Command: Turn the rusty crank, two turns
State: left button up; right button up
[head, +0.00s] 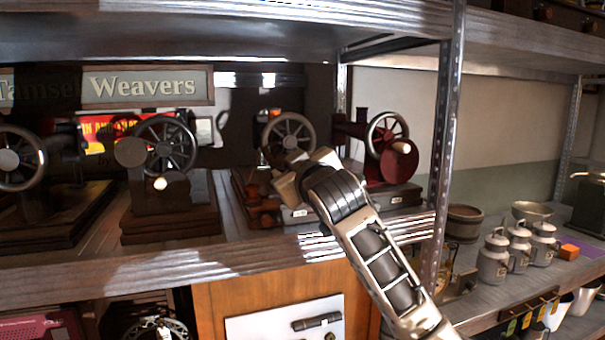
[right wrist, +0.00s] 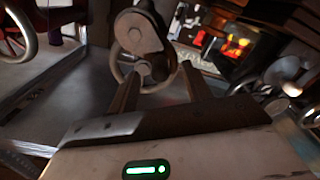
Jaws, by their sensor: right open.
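Several old hand-crank machines stand on the shelf in the head view. The third from the left has a greyish-brown spoked wheel (head: 289,142) and a reddish-brown base part (head: 262,205); I take it as the rusty crank. My right gripper (head: 298,170) is in front of its lower wheel, hiding its handle area. In the right wrist view my open fingers (right wrist: 158,74) point at a spoked wheel with a dull brown crank arm (right wrist: 140,35). The arm shows beyond and between the fingertips; contact cannot be told. My left gripper is not in view.
A dark red machine (head: 400,168) stands close on the right, a black-wheeled machine (head: 160,183) on the left. A metal shelf post (head: 444,130) rises right of my arm. The shelf's front edge (head: 150,265) runs below. Milk cans (head: 493,258) stand on the right shelf.

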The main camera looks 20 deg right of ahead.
jog(key=s, duration=0.6)
jog(key=shift+s+a, duration=0.15)
jog(key=shift+s, duration=0.2)
dwell(0.4)
jog(key=s+a+f+g+y, duration=0.1)
jog(key=s+a+f+g, duration=0.1)
jog(key=f, duration=0.9)
jog(key=s+a+f+g+y, duration=0.1)
jog(key=s+f, duration=0.1)
jog(key=f, duration=0.8)
jog(key=s+a+f+g+y, duration=0.1)
jog(key=s+a+f+g, duration=0.1)
jog(key=f, duration=0.9)
jog(key=s+a+f+m+g, duration=0.2)
jog(key=s+f+m+g, duration=0.1)
jog(key=s+f, duration=1.6)
jog(key=s, duration=0.3)
jog(key=shift+s+y, duration=0.15)
jog(key=shift+y, duration=0.15)
